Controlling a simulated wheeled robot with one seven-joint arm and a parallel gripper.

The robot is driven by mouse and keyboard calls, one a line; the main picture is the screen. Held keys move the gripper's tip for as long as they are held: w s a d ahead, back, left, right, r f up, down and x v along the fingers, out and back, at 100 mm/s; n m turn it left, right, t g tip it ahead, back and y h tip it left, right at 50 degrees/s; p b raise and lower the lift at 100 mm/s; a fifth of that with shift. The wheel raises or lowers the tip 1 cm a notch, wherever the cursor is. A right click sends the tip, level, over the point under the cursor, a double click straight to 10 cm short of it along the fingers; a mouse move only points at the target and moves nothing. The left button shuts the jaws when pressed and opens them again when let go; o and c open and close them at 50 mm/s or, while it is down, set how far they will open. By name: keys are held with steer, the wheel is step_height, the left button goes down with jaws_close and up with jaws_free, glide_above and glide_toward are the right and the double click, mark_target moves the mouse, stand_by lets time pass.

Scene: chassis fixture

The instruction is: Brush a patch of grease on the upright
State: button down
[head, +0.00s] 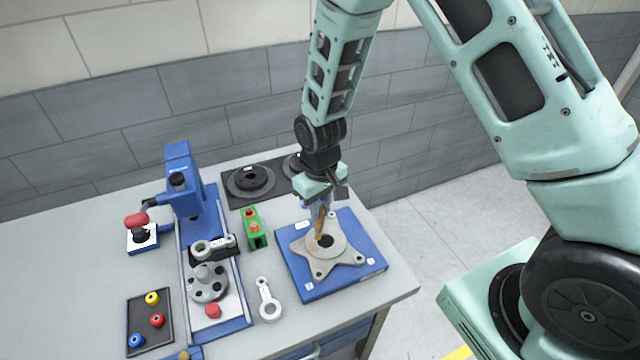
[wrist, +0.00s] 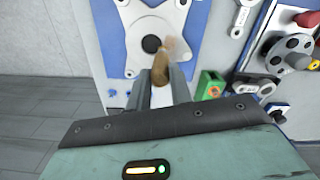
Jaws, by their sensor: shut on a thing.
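My gripper (head: 320,203) points down over the blue fixture plate (head: 300,283) at the right of the bench. It is shut on a brush with a tan-brown handle (head: 319,222); the brush also shows between the fingers in the wrist view (wrist: 160,68), with a blurred pale tip. The upright seems to be the grey star-shaped part (head: 322,261) on the plate, with a dark central hole and small holes in its arms. It also shows in the wrist view (wrist: 150,20). The brush tip is at or just above it, near the hole; contact cannot be told.
To the left are a green block (head: 254,232), a grey link (head: 268,302), a blue press (head: 184,185) and a dark tray (head: 150,335) with coloured knobs. A black mat (head: 236,203) with dark discs lies behind. The bench's right edge is close to the plate.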

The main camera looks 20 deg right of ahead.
steer(key=shift+a+r+p, duration=0.1)
steer(key=shift+r+p, duration=1.25)
steer(key=shift+r, duration=0.9)
